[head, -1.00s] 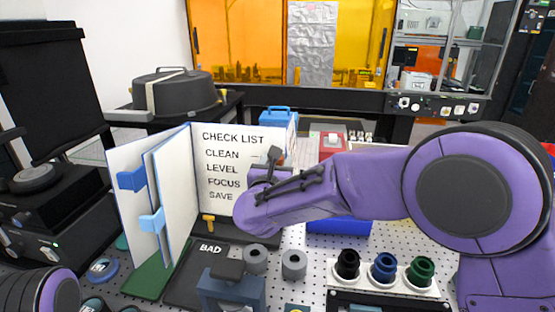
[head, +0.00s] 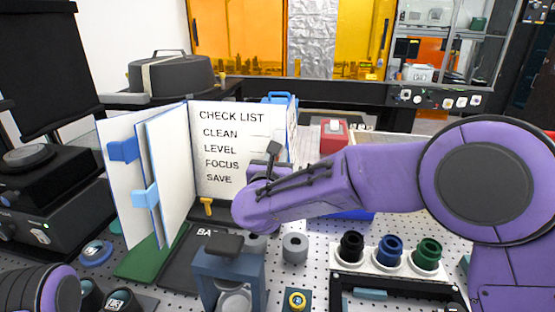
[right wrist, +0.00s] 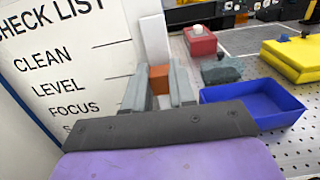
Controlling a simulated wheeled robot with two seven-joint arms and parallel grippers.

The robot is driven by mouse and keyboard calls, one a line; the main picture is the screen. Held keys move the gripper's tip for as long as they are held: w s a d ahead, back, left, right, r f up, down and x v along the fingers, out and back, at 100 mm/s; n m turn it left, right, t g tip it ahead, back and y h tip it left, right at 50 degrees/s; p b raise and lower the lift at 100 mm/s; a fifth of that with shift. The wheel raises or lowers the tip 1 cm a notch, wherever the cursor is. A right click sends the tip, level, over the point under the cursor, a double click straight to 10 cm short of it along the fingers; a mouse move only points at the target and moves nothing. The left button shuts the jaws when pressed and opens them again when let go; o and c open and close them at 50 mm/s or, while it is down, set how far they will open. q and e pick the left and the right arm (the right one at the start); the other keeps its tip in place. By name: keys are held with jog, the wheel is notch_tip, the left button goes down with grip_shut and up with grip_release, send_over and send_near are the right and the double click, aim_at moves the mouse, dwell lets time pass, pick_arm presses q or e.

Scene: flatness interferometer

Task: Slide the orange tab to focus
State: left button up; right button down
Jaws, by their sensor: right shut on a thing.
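The orange tab (right wrist: 158,78) shows in the right wrist view between the two grey fingers of my right gripper (right wrist: 160,88). The gripper is shut on it. A white upright panel (right wrist: 155,40) stands directly behind the tab. In the head view my right wrist covers the tab and most of the gripper, beside the right edge of the checklist board. The checklist board (head: 228,150) reads CLEAN, LEVEL, FOCUS, SAVE, with short lines at its right side. Of my left arm only a purple link shows at the lower left; its gripper is out of view.
A blue tray (right wrist: 252,104) and a red box (right wrist: 200,40) lie right of my right gripper. A blue-grey stand (head: 229,262), grey rings (head: 295,248) and a rack with black, blue and green knobs (head: 388,252) stand in front. Blue-clipped white panels (head: 125,180) stand left.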

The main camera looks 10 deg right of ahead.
jog(key=c, duration=0.9)
grip_release()
jog(key=shift+r, duration=0.1)
jog(key=r, duration=0.3)
jog(key=r+p, duration=0.1)
jog(key=shift+s+a+r, duration=0.1)
jog(key=shift+s+r, duration=0.15)
jog(key=shift+s, duration=0.15)
jog(key=s+a+r, duration=0.1)
jog(key=s+r, duration=0.1)
jog(key=s, duration=0.2)
jog(key=s+r, duration=0.3)
jog(key=s, duration=0.1)
jog(key=s+a+r, duration=0.1)
jog(key=s+r, duration=0.2)
jog(key=s, duration=0.2)
jog(key=shift+a+r+p, duration=0.25)
jog(key=shift+a+p, duration=0.1)
